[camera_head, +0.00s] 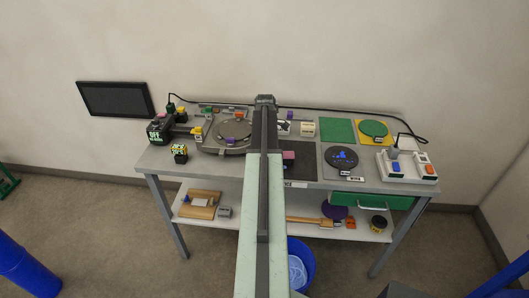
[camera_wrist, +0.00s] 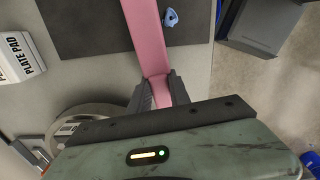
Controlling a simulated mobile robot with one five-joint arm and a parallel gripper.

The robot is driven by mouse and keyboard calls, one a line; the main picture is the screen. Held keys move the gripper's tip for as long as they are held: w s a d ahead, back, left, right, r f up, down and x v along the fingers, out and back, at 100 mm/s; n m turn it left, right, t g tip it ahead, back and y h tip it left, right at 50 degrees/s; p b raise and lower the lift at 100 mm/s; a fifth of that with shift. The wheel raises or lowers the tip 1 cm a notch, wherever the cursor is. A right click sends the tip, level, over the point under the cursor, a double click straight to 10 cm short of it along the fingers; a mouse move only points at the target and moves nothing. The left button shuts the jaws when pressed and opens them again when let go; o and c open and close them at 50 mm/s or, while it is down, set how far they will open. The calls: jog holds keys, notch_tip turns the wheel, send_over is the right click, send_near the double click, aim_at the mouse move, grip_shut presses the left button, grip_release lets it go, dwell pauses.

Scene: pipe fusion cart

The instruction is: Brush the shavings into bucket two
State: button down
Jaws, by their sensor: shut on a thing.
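My gripper (camera_wrist: 160,92) is shut on a long pink bar (camera_wrist: 145,30), which runs away from the fingers over a dark mat (camera_wrist: 90,25). Its far end is out of the wrist view. In the head view a pink piece (camera_head: 289,155) shows beside my arm, which hides the gripper. A small blue curled piece (camera_wrist: 170,18), perhaps a shaving, lies on the mat right of the bar. Blue bits (camera_head: 341,155) lie on a dark round plate on the cart. A blue bucket (camera_head: 309,262) with pale contents stands on the floor, partly behind my arm; I cannot read its number.
The cart top holds a round turntable (camera_head: 232,133), a green square (camera_head: 336,130), a switch box (camera_head: 407,168) and a white plate pad box (camera_wrist: 20,55). The lower shelf (camera_head: 270,222) carries blocks and a wooden tool. A green drawer (camera_head: 400,202) hangs under the top at right.

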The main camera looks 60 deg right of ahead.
jog(key=shift+s+a, duration=4.4)
jog(key=shift+s, duration=0.05)
jog(key=r+p, duration=0.3)
jog(key=w+d+r+p, duration=0.1)
jog(key=r+p, duration=0.1)
jog(key=shift+w+d+r+p, duration=0.1)
jog(key=shift+r+p, duration=0.2)
jog(key=shift+r, duration=0.05)
